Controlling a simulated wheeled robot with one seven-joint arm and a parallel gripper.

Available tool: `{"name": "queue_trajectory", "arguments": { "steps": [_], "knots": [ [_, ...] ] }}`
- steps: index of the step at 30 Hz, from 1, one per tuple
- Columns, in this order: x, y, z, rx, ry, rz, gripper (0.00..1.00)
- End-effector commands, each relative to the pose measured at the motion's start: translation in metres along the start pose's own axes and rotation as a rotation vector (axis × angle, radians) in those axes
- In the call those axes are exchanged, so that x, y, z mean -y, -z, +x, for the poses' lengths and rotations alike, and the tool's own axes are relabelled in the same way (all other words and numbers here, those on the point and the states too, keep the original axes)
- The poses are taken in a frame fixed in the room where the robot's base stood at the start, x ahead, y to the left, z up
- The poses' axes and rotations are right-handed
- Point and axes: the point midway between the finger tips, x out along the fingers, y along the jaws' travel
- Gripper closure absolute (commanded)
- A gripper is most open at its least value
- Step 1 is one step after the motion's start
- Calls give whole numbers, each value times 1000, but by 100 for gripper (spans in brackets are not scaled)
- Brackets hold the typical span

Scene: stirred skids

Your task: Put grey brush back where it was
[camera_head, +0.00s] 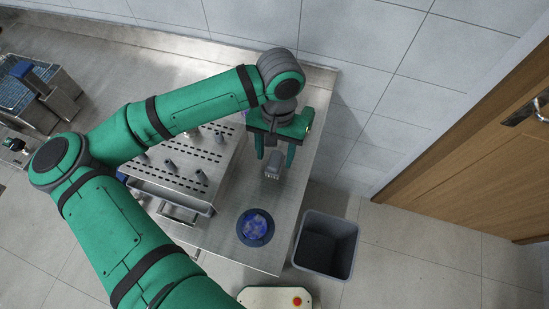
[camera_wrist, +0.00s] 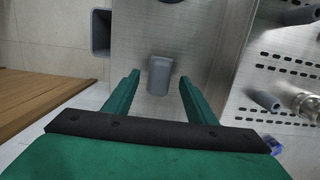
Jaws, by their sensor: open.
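The grey brush (camera_head: 272,166) is a small grey block on the steel worktop, just below my gripper in the head view. In the wrist view the grey brush (camera_wrist: 159,76) lies ahead between the fingertips, with a gap on each side. My gripper (camera_head: 275,155) is open and points down over the worktop. Its two green fingers also show in the wrist view (camera_wrist: 160,78), apart from each other and empty. I cannot tell the exact height of the fingertips over the worktop.
A perforated steel rack (camera_head: 165,158) with several grey pegs stands left of my gripper. A dark blue bowl (camera_head: 243,238) with bluish contents stands near the worktop's front edge. A grey bin (camera_head: 346,250) stands on the floor beyond the right edge. Bare worktop lies around the brush.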

Motion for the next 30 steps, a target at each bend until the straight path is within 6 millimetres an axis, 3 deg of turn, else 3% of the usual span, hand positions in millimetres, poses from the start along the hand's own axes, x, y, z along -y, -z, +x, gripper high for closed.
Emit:
{"name": "queue_trajectory", "arguments": {
  "steps": [6, 12, 18, 30],
  "knots": [
    [1, 1, -46, -3, 3, -2, 49],
    [0, 1, -75, -2, 2, -1, 49],
    [0, 0, -86, -1, 1, 0, 49],
    [0, 0, -87, -1, 0, -2, 49]
  ]
}}
